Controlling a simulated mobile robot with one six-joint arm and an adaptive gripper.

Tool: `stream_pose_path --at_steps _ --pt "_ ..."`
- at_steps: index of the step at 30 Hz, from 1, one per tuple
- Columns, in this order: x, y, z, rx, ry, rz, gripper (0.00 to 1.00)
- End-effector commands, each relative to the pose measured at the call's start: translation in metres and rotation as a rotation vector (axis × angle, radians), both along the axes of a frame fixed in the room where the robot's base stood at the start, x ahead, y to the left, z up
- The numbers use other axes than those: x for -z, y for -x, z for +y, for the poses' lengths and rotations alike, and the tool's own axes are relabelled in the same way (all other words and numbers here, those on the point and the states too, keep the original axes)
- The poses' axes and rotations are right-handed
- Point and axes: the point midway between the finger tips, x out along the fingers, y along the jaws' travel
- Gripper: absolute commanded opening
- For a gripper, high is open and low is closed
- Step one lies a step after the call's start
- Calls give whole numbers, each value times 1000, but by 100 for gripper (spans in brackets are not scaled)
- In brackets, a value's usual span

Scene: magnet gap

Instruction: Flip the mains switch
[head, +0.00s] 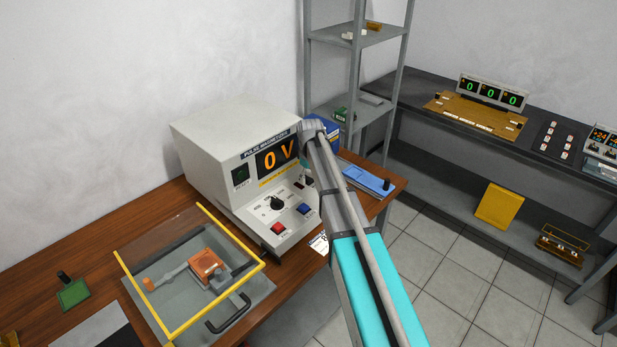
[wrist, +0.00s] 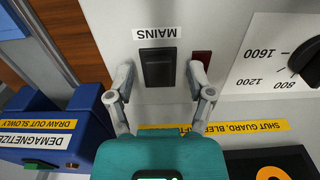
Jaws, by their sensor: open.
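The mains switch (wrist: 158,67) is a black rocker in a dark frame under a "MAINS" label (wrist: 157,33), which appears upside down in the wrist view. It is on the front panel of the pulse magnetizer (head: 222,150), a pale box whose display reads 0 V in the head view. My gripper (wrist: 161,78) is open and empty, its two fingers on either side of the switch. I cannot tell whether they touch the panel. In the head view my arm crosses the panel's right side and largely hides that area.
A dark red lamp or button (wrist: 201,57) sits beside the switch, partly behind a finger. A blue demagnetizer (wrist: 40,143) stands close to the magnetizer. A yellow-framed clear guard (head: 180,329) is on the wooden bench in front. A rotary knob (head: 277,202) is on the panel.

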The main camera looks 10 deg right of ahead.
Motion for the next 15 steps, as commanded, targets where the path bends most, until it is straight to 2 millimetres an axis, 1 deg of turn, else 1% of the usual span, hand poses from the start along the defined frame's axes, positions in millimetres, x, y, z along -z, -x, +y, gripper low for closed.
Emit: stream_pose_path --at_steps 8,15 --pt "0 0 -1 0 -5 -9 69" --pt "2 3 -2 0 -47 -66 69"
